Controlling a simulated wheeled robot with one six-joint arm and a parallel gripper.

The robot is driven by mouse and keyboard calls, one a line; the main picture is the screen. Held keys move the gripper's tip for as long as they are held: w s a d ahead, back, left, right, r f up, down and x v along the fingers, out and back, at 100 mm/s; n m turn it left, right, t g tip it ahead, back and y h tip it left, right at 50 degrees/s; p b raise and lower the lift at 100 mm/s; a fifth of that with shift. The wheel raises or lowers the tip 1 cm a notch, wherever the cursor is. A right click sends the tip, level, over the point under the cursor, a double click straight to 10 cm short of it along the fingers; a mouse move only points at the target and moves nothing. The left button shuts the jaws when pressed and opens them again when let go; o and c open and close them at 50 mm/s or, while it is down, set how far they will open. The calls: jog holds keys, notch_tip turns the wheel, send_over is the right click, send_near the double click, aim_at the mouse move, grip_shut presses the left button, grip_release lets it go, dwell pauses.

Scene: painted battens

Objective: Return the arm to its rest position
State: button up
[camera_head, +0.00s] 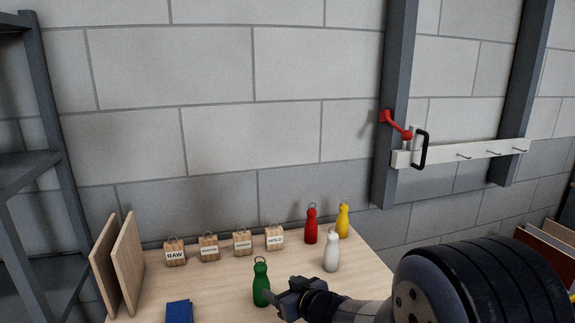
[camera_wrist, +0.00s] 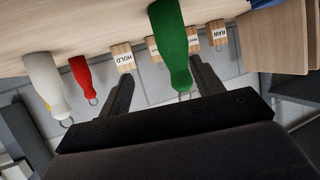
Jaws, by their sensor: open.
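My gripper (camera_head: 273,298) is low over the front of the table at the right of a green skittle-shaped piece (camera_head: 260,284) with a ring on top. In the wrist view, which is upside down, my gripper's fingers (camera_wrist: 160,78) are spread apart. The green piece (camera_wrist: 172,45) appears between them, closer to the right finger in the picture, with a gap on each side. It stands upright on the table (camera_head: 215,285). My arm reaches in from the lower right of the head view.
A white piece (camera_head: 331,251), a red piece (camera_head: 311,225) and a yellow piece (camera_head: 343,221) stand to the right. Several labelled wooden blocks (camera_head: 175,252) line the back. Upright boards (camera_head: 128,262) and a blue object (camera_head: 179,311) are left. A white wall batten (camera_head: 480,150) has hooks.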

notch_tip(320, 180, down, 6)
jog(key=shift+r+b, duration=0.1)
jog(key=shift+b, duration=0.7)
jog(key=s+d+r, duration=0.1)
jog(key=s+d+r+p, duration=0.1)
jog(key=shift+s+d+r, duration=0.2)
jog(key=shift+s+r, duration=0.15)
jog(key=shift+s, duration=0.05)
jog(key=shift+v, duration=0.9)
jog(key=shift+w+d+r, duration=0.1)
